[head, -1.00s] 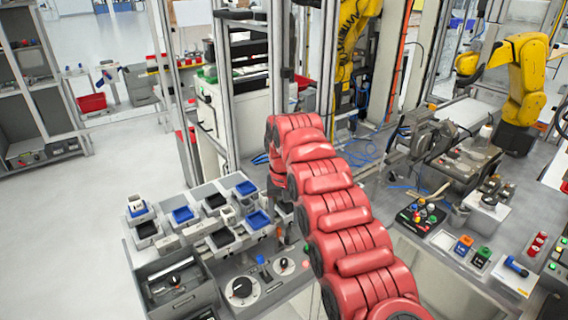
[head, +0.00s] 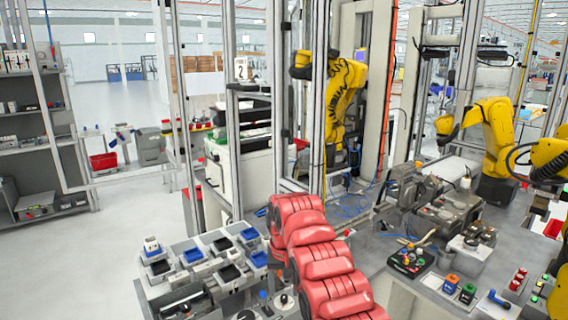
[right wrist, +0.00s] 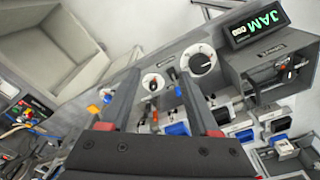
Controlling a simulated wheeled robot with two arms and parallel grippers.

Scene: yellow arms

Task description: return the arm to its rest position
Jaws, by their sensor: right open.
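My right arm, red and segmented, rises from the bottom of the head view to the right of the parts bench. Its gripper (head: 277,258) hangs at the far end, small and partly hidden by the arm. In the right wrist view the two dark fingers of this gripper (right wrist: 157,76) stand wide apart with nothing between them. Beyond them is the bench top with a black dial (right wrist: 201,61) and a smaller dial (right wrist: 153,83). I see no contact with the bench. My left gripper is not in view.
Blue and black parts bins (head: 250,234) stand on the bench left of my arm. A grey box with a lit JAM sign (right wrist: 258,26) shows in the wrist view. A work table with a button box (head: 411,261) lies right. Open floor (head: 130,225) is at left.

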